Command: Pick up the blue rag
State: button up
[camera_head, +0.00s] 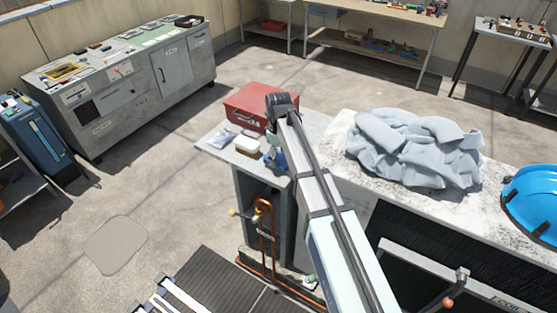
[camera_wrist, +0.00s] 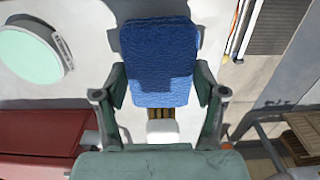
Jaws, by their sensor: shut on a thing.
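The blue rag (camera_wrist: 158,65) shows in the wrist view as a flat, textured blue piece between the two fingers of my gripper (camera_wrist: 160,95). My gripper is shut on it, with a finger pressed to each side edge. In the head view a small bit of the blue rag (camera_head: 279,160) shows beside my arm, over the end of the grey worktop (camera_head: 215,143). My arm hides most of the gripper there. I cannot tell whether the rag still touches the worktop.
A red toolbox (camera_head: 245,104) and a white container (camera_head: 247,146) stand close by on the worktop. A crumpled grey-blue cloth (camera_head: 415,148) and a blue hard hat (camera_head: 535,202) lie to the right. Copper pipes (camera_head: 264,235) rise below the worktop. Open floor lies to the left.

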aim_at(279, 158)
notch_tip(279, 158, up, 18)
jog(key=b, duration=0.4)
jog(key=shift+r, duration=0.1)
jog(key=o, duration=0.4)
jog(key=c, duration=0.4)
jog(key=shift+r, duration=0.1)
jog(key=shift+p, duration=0.55)
